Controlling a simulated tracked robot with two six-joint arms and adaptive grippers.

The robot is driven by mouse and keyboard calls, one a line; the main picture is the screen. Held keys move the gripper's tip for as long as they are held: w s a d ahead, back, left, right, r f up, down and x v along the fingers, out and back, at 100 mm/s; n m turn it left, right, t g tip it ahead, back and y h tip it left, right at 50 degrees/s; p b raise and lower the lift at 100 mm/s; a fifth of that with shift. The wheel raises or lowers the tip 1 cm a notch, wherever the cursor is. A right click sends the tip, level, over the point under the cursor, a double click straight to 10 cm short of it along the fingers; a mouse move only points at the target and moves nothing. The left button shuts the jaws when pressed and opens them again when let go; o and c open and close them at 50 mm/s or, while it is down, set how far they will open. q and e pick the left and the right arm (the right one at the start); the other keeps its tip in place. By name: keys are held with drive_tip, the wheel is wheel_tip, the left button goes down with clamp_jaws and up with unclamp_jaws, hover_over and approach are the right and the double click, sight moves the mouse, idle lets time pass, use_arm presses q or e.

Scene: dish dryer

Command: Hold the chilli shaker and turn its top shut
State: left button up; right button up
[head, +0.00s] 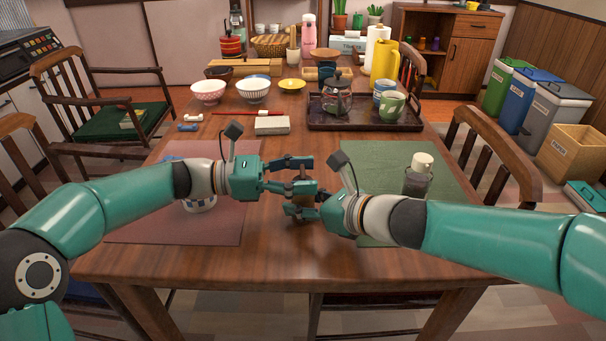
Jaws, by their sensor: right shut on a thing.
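My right gripper (308,199) is shut on a small brownish shaker (300,211), which I take to be the chilli shaker, above the bare strip of table between the two mats. The fingers hide most of it. My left gripper (300,176) comes in from the left, just above and against the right gripper, around the shaker's upper end. Its fingers look apart, but whether they touch the top is hidden. I cannot see how far the top is turned.
A jar with a pale cap (422,163) stands on the green mat (375,160), behind my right arm. A blue-and-white cup (200,204) is partly hidden under my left arm on the reddish mat (150,226). A dark tray (365,125) with a glass pot and mugs lies behind.

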sight(303, 170)
idle(0.3)
use_arm(q)
wheel_tip(303, 170, up, 10)
drive_tip(key=shift+f, duration=0.1)
idle(0.4)
idle(0.5)
use_arm(e)
drive_tip(key=o, duration=1.2)
drive_tip(key=shift+o, duration=0.2)
